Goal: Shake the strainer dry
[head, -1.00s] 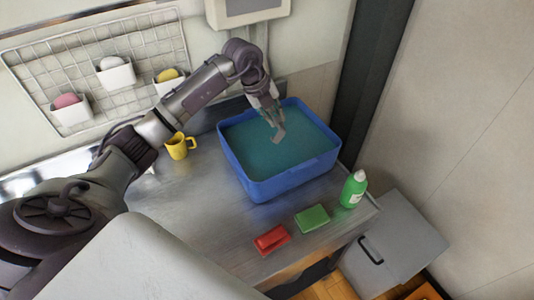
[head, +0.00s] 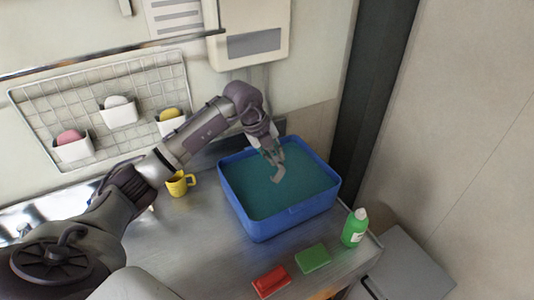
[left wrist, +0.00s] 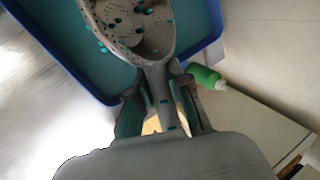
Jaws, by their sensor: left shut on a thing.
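The strainer (left wrist: 140,38) is grey with a perforated bowl, and teal patches show on and through it. In the left wrist view its bowl lies over the blue tub (left wrist: 74,76). My left gripper (left wrist: 161,97) is shut on its handle (left wrist: 158,86). In the head view my left gripper (head: 272,157) points down into the tub (head: 290,217), which holds teal water (head: 265,195). A small grey piece shows below the fingers; I cannot tell how much of the strainer is under water there. My right gripper is not in view.
A green bottle (head: 355,228), a green sponge (head: 313,258) and a red block (head: 271,282) stand near the counter's front right. A yellow mug (head: 179,184) is left of the tub. A wire rack (head: 60,100) with white cups hangs on the wall.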

